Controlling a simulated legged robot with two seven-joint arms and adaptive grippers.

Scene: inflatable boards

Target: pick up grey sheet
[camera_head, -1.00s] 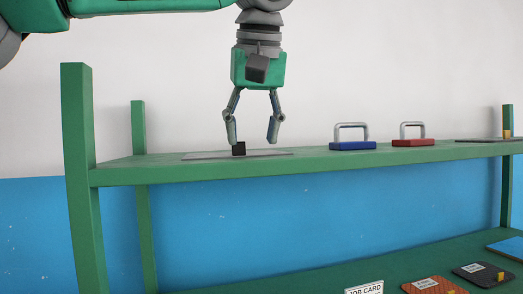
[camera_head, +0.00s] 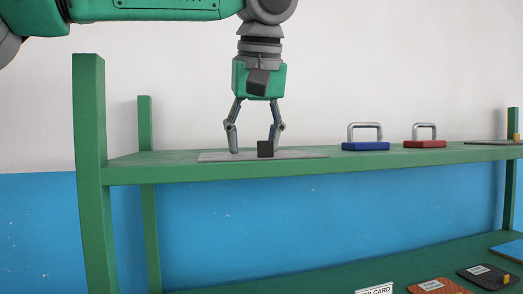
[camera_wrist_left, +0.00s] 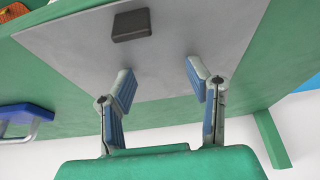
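The grey sheet (camera_head: 303,155) lies flat on the green upper shelf. A small black block (camera_head: 265,149) sits on it near its front edge. My left gripper (camera_head: 255,151) points straight down over the sheet, behind the block. Its fingers are apart with nothing between them, and the tips are at or just above the sheet; contact cannot be told. In the left wrist view the sheet (camera_wrist_left: 85,60) spreads beneath the open fingers (camera_wrist_left: 160,75), and the black block (camera_wrist_left: 131,25) lies beyond the tips, outside the grip. My right gripper is not in view.
On the same shelf (camera_head: 180,176), to the right, stand a blue block with a handle (camera_head: 365,146) and a red one (camera_head: 425,144). Green posts (camera_head: 89,170) rise at the left. Several items, including a job card (camera_head: 375,289), lie on the lower level.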

